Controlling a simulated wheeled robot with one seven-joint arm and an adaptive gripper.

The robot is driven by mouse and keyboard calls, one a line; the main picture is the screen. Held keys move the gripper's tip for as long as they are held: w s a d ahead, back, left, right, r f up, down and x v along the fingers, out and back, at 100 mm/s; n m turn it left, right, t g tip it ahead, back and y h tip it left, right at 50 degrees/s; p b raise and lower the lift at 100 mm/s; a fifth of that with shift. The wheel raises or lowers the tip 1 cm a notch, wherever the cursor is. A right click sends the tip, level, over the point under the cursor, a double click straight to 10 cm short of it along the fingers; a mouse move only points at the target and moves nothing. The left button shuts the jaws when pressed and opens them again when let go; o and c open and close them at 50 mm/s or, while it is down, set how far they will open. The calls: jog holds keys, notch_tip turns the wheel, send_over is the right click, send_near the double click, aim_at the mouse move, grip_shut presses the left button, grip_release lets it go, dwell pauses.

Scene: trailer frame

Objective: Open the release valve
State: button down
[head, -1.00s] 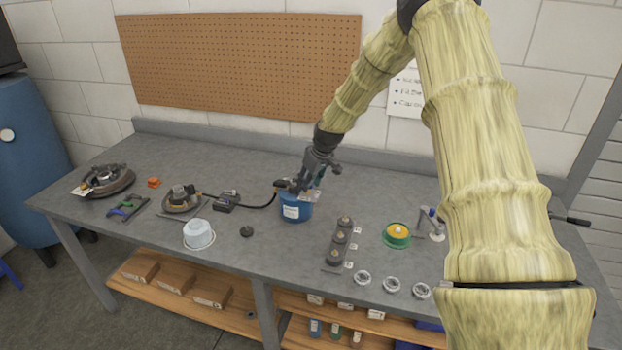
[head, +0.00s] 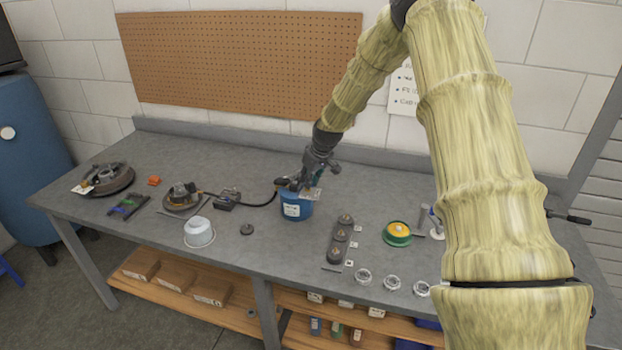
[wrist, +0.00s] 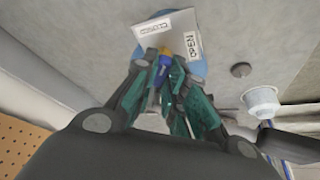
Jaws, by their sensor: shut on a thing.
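A blue canister (head: 295,209) with a white label stands on the grey workbench. A pale plate (wrist: 170,39) on its top carries a CLOSED label (wrist: 152,27) and an OPEN label (wrist: 193,47), set at an angle to each other. A small blue valve handle (wrist: 158,76) with an orange-yellow tip shows between my green fingers, the tip lying between the two labels. My gripper (wrist: 164,72) is shut on this handle from above; it also shows over the canister in the head view (head: 301,184). The fingers hide part of the handle and its pivot.
A black hose (head: 262,204) runs from the canister to a dark fitting (head: 227,199). A white cup (head: 199,232) and a dark knob (head: 247,229) stand front left. Dark round parts (head: 340,240) and a green-yellow disc (head: 397,233) lie to the right. The bench behind the canister is clear.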

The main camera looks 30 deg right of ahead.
jog(key=m+h, duration=0.1)
jog(key=m, duration=0.1)
jog(key=m+h, duration=0.1)
jog(key=m, duration=0.2)
jog(key=shift+w+a+r+m, duration=0.1)
jog(key=shift+a+m, duration=0.1)
jog(key=shift+m, duration=0.1)
jog(key=m+h, duration=0.1)
jog(key=m, duration=0.1)
jog(key=m+g, duration=0.1)
jog(key=m, duration=0.1)
jog(key=shift+w+a+m+g+h, duration=0.1)
jog(key=shift+a+m+g+h, duration=0.1)
jog(key=shift+m+g+h, duration=0.15)
jog(key=shift+m, duration=0.35)
jog(key=c, duration=1.5)
grip_release()
jog(key=shift+o, duration=0.2)
